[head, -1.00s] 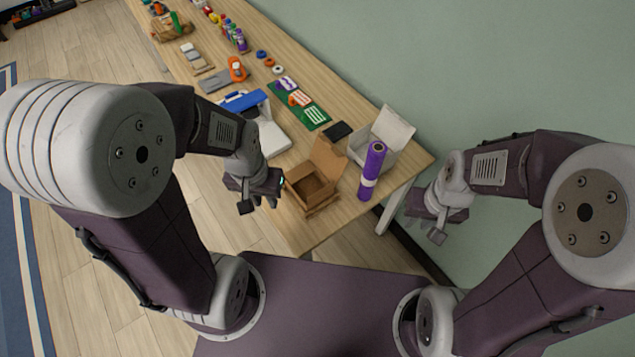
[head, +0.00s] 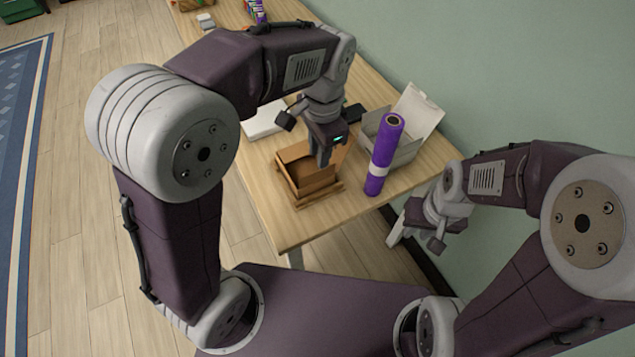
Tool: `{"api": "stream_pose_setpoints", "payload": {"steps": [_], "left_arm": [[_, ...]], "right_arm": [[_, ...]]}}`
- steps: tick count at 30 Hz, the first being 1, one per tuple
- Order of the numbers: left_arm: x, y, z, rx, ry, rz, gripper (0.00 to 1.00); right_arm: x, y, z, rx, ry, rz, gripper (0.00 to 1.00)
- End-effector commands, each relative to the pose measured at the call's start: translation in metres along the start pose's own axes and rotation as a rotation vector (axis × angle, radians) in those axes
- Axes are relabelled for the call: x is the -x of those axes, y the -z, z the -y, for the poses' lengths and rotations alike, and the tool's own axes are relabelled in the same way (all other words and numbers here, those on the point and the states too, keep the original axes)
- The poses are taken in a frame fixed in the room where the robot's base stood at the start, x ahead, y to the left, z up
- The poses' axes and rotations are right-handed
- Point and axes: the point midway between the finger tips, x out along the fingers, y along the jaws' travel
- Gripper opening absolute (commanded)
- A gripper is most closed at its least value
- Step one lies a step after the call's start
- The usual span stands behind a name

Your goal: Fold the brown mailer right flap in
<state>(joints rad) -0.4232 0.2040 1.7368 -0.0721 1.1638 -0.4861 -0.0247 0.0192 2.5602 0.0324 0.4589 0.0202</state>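The brown mailer (head: 309,187) is an open cardboard box near the front corner of the wooden table. Its back lid stands up, partly hidden behind my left gripper. My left gripper (head: 324,160) points down over the box's right side, with its fingertips at or just above the opening. I cannot tell whether it touches a flap, or how far apart its fingers are. The right flap is hidden or too small to make out. My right gripper (head: 432,240) hangs off the table's right edge, away from the box, and its fingers look apart with nothing between them.
A purple roll (head: 383,158) stands upright just right of the mailer. Behind it is an open white box (head: 407,147). A white flat item (head: 263,122) and a dark block (head: 354,113) lie farther back. The table front (head: 285,232) is bare.

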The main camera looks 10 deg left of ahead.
Motion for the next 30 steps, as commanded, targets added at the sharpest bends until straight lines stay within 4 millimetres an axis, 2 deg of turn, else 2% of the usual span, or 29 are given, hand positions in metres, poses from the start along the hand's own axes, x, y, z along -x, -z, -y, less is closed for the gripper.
{"api": "stream_pose_setpoints", "payload": {"steps": [2, 5, 12, 16, 20, 27, 28, 30], "left_arm": [[0.001, 0.000, 0.000, -0.001, 0.000, 0.000, 0.24], [-0.009, -0.001, 0.000, 0.000, -0.002, 0.004, 0.24], [-0.061, -0.001, -0.001, 0.002, -0.002, 0.005, 0.24], [-0.080, -0.001, 0.000, 0.002, -0.001, 0.002, 0.24], [-0.089, -0.001, 0.000, 0.002, -0.001, 0.002, 0.24], [-0.089, -0.001, 0.000, 0.002, 0.000, 0.001, 0.24], [-0.089, -0.001, 0.000, 0.003, 0.000, 0.001, 0.19], [-0.089, -0.001, 0.000, 0.003, 0.000, 0.001, 0.00]], "right_arm": [[0.002, 0.000, 0.000, 0.000, 0.000, -0.001, 0.24], [-0.002, 0.000, 0.000, 0.000, 0.000, -0.001, 0.24], [-0.019, -0.002, 0.000, 0.000, 0.000, -0.001, 0.24], [-0.024, -0.002, 0.000, 0.000, 0.000, -0.001, 0.24], [-0.025, -0.003, -0.001, 0.000, 0.000, -0.001, 0.24], [-0.025, -0.002, 0.000, 0.000, 0.000, 0.000, 0.24], [-0.025, -0.002, 0.000, 0.000, 0.000, 0.000, 0.24], [-0.025, -0.002, 0.000, 0.000, 0.000, 0.000, 0.24]]}}
